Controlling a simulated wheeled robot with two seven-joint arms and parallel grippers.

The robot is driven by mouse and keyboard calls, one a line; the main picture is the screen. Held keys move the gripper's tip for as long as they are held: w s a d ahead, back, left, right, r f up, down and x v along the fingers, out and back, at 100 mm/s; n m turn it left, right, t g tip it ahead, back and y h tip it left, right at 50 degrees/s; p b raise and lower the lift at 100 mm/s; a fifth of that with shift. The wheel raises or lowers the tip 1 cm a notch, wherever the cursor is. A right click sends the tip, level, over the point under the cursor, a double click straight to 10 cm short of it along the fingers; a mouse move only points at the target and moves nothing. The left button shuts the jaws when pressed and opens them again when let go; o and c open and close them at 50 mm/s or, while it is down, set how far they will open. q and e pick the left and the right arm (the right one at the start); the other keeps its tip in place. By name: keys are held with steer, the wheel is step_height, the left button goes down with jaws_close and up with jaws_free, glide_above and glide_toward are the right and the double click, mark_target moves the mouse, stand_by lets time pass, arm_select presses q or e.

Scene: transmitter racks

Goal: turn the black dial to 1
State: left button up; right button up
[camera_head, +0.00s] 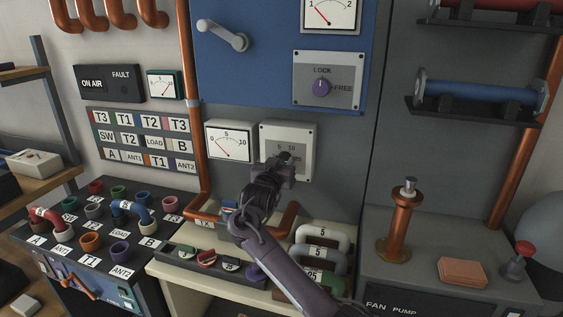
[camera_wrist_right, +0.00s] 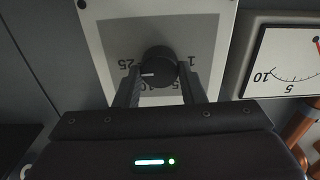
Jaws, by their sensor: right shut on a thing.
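The black dial (camera_wrist_right: 158,67) sits on a pale square plate with a grey face (camera_wrist_right: 107,60), which also shows in the head view (camera_head: 305,167). In the wrist view the picture is upside down: 25 is printed left of the dial, 1 on the right, and 5 and 10 below. The dial's white mark points left, towards 25. My right gripper (camera_wrist_right: 160,78) has one finger on each side of the dial and is shut on it. In the head view the right gripper (camera_head: 284,163) hides most of the dial. My left gripper is not in view.
A white-faced meter (camera_head: 229,142) is beside the plate. Copper pipe (camera_head: 285,219) and grey handles (camera_head: 322,237) lie below, close to my right arm. A copper post (camera_head: 401,225) stands to the right.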

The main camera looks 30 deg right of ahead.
steer(key=shift+r+n+p, duration=0.2)
steer(key=shift+n+p, duration=0.3)
steer(key=shift+p, duration=0.15)
steer(key=n+p, duration=0.7)
steer(key=shift+w+a, duration=0.1)
steer(key=n+p, duration=0.3)
steer(key=n, duration=0.2)
steer(key=n+p, duration=0.3)
steer(key=n, duration=0.2)
steer(key=n+p, duration=0.3)
steer(key=n, duration=0.2)
steer(key=shift+f, duration=0.35)
steer(key=n+p, duration=0.2)
steer(key=n, duration=0.3)
steer(key=shift+f+n, duration=0.15)
steer(key=shift+n, duration=0.25)
steer(key=shift+s+f+n, duration=0.1)
steer(key=shift+f+n, duration=0.05)
steer(key=shift+n, duration=1.55)
steer(key=shift+s+f+n, duration=0.1)
steer(key=shift+n, duration=1.6)
